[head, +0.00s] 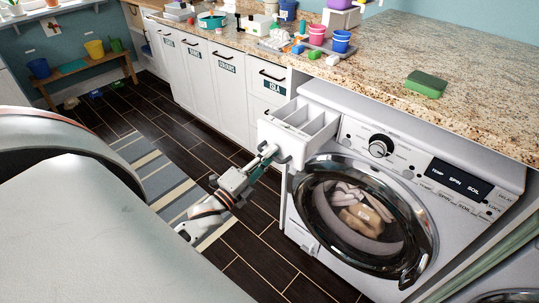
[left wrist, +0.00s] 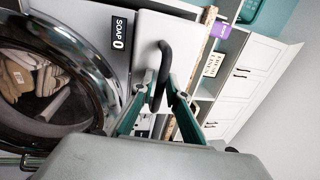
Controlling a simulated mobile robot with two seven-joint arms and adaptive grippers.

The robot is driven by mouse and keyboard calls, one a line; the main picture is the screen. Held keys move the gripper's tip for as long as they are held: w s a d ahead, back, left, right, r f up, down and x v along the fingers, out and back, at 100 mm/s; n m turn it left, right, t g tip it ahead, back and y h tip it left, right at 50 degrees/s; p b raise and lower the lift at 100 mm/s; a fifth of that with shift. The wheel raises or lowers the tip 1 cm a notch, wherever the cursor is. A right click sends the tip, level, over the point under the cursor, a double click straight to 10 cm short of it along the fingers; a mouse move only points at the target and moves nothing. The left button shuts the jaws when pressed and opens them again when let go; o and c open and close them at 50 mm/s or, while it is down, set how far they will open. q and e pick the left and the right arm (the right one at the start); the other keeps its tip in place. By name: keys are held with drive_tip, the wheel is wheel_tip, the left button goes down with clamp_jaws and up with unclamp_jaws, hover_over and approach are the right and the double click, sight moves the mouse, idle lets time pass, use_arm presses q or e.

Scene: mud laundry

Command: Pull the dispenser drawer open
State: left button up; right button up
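The dispenser drawer (head: 300,123) is a white tray with compartments, standing out from the upper left of the white washing machine (head: 345,205). My left gripper (head: 270,154) is at the drawer front in the head view. In the left wrist view its fingers (left wrist: 160,84) converge on both sides of the handle and appear closed on it. My right gripper is not in view.
The round washer door (head: 368,218) is shut, with laundry behind its glass. A granite counter (head: 390,50) above holds a green sponge (head: 426,84) and several cups and bottles. White cabinets (head: 220,90) stand to the left. A striped rug (head: 160,170) lies on the dark floor.

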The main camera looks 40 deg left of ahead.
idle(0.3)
use_arm(q)
drive_tip(key=v, duration=1.2)
drive_tip(key=shift+a, duration=0.1)
drive_tip(key=s+d+f+n+g, duration=0.2)
drive_tip(key=d+f+n+g, duration=0.1)
drive_tip(key=d+f, duration=0.3)
drive_tip(key=s+d+f+n+g+h, duration=0.1)
drive_tip(key=d+f+n+g, duration=0.2)
drive_tip(key=d+f+n, duration=0.3)
drive_tip(key=s+d+f+n+g, duration=0.2)
drive_tip(key=d+f+n+g, duration=0.1)
drive_tip(key=d+f+n, duration=0.2)
drive_tip(key=shift+s+d+f, duration=0.15)
drive_tip(key=shift+d+f, duration=0.35)
drive_tip(key=shift+f, duration=0.1)
drive_tip(key=shift+s+d+f, duration=0.15)
drive_tip(key=shift+d+f, duration=0.35)
drive_tip(key=shift+f, duration=0.15)
